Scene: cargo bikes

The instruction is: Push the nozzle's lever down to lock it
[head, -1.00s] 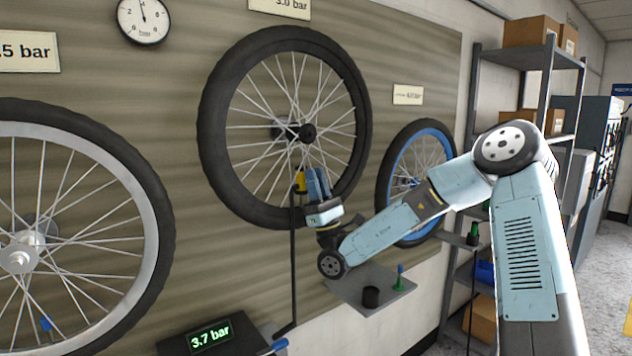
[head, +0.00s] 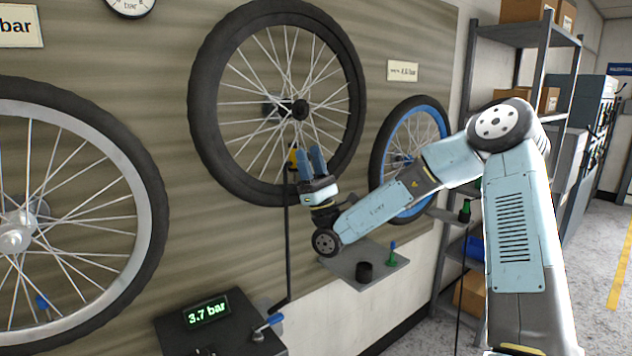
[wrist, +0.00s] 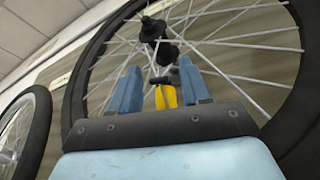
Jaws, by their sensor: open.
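The yellow nozzle (head: 293,157) sits at the lower part of the middle wheel, at the top of a black hose. In the wrist view the nozzle (wrist: 166,97) shows between my two blue fingers, with a dark lever-like part (wrist: 159,81) at its top. How far that part is tilted is too small to tell. My gripper (head: 310,158) is open and empty, its fingers pointing up close to the nozzle. It also shows in the wrist view (wrist: 161,88). I cannot tell whether it touches the nozzle.
The middle wheel (head: 200,105), with its spokes and hub, is behind the nozzle. A small shelf (head: 345,264) with a black cup (head: 364,272) and a green-blue item (head: 392,254) is below my wrist. A pump box (head: 180,322) reads 3.7 bar. A blue-rimmed wheel (head: 379,165) hangs to the right.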

